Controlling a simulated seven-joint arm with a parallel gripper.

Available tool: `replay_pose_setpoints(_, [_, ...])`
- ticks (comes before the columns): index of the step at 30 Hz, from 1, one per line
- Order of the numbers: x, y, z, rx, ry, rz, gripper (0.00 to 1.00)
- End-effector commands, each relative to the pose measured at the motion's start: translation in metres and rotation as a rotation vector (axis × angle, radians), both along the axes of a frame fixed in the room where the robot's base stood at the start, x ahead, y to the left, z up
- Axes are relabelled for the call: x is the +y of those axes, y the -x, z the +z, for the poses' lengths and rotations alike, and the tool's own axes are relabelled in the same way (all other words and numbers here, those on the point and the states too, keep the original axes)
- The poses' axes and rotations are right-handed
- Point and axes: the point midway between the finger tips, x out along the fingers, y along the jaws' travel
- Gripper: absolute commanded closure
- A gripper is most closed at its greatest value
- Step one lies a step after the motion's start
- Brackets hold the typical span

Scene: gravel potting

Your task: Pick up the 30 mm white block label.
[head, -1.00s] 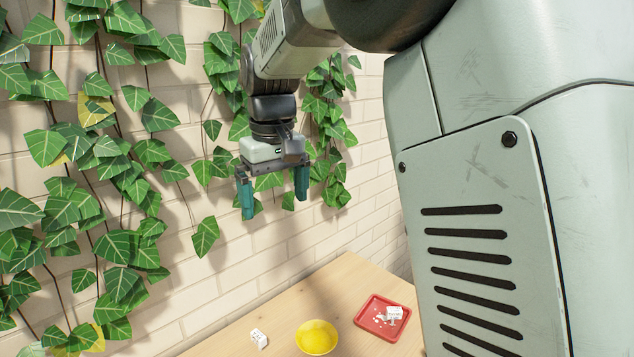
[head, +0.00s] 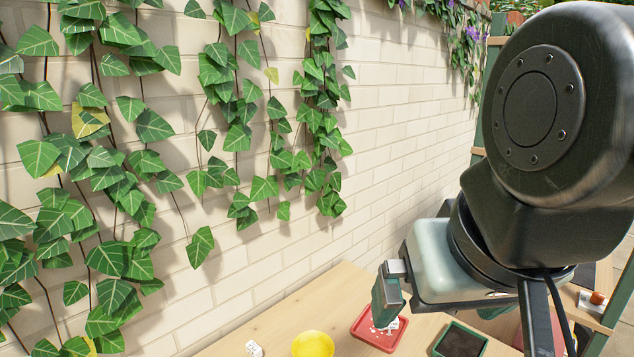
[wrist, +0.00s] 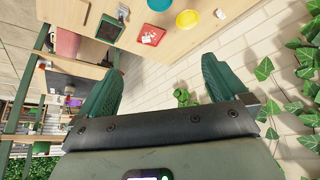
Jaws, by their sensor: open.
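A small white block with dark marks (head: 254,348) sits on the table left of the yellow bowl; it also shows in the wrist view (wrist: 221,14). Other white pieces (head: 394,323) lie on the red tray (head: 366,333), partly hidden by my gripper; the tray is also in the wrist view (wrist: 159,32). I cannot tell which white piece is the 30 mm label. My gripper (head: 437,314) is open and above the right part of the table, away from the lone block. In the wrist view my gripper (wrist: 160,84) has nothing between its fingers.
The yellow bowl (head: 313,345) stands between the lone block and the tray. A dark square pot (head: 460,341) is right of the tray. A teal dish (wrist: 160,4) shows in the wrist view. A brick wall (head: 390,130) with ivy runs behind the table. Green shelving stands at the right.

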Motion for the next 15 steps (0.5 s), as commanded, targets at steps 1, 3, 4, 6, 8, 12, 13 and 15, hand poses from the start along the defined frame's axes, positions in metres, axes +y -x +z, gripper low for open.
replay_pose_setpoints(1, [0.0, -0.0002, 0.0001, 0.0, 0.0, 0.0, 0.08])
replay_pose_setpoints(3, [0.0, -0.0003, 0.0003, 0.0, 0.0, 0.001, 0.18])
replay_pose_setpoints(4, [0.0001, -0.0004, 0.0003, 0.0, 0.0, 0.001, 0.21])
replay_pose_setpoints(6, [0.0001, -0.0005, 0.0004, 0.0, 0.0, 0.001, 0.28])
replay_pose_setpoints(8, [0.0001, -0.0005, 0.0005, 0.001, 0.001, 0.002, 0.28])
replay_pose_setpoints(12, [0.0002, -0.0006, 0.0006, 0.001, 0.001, 0.002, 0.28])
replay_pose_setpoints(13, [0.0002, -0.0008, 0.0006, 0.002, 0.001, 0.003, 0.28])
replay_pose_setpoints(15, [0.0002, -0.0035, 0.0005, 0.012, 0.01, 0.013, 0.28])
